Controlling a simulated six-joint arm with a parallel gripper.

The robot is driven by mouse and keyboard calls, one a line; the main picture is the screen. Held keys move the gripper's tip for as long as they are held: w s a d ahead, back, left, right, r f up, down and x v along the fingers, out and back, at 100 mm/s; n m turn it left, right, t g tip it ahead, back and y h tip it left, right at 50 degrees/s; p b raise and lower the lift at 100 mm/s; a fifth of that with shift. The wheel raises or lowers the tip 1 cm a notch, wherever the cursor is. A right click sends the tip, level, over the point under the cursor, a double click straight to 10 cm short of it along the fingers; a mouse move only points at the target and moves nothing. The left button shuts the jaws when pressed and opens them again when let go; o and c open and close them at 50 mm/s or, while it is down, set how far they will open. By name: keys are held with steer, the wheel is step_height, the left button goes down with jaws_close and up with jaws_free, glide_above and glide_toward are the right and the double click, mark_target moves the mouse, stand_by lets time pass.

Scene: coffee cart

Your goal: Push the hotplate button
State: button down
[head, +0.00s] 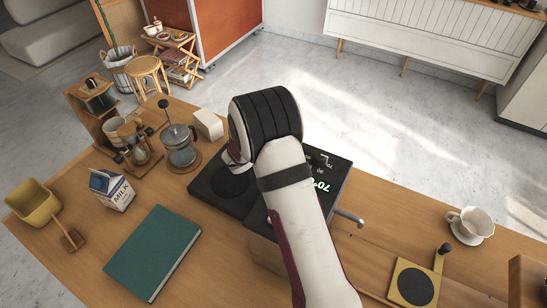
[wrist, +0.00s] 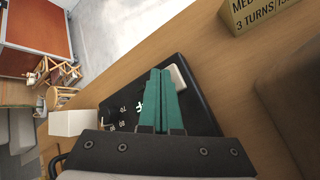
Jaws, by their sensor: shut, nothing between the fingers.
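The hotplate is a black slab (head: 219,187) on the wooden counter, with a dark round plate and a lit 70° panel (head: 325,177) on its right part. My arm crosses it and hides its middle and my gripper in the head view. In the wrist view my gripper's teal fingers (wrist: 160,90) are shut and empty, in front of the black panel (wrist: 195,112). A pale rounded piece (wrist: 183,77) shows just right of the fingertips; it may be the button. I cannot tell whether the fingers touch it.
A metal spout (head: 349,217), cup on a saucer (head: 471,224) and yellow-framed pad (head: 414,284) are at right. A lettered box (wrist: 255,15) is at upper right.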

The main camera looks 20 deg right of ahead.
steer(key=shift+f, duration=0.55)
stand_by(0.4)
steer(key=shift+r, duration=1)
step_height(320, 180, up, 6)
stand_by(3.2)
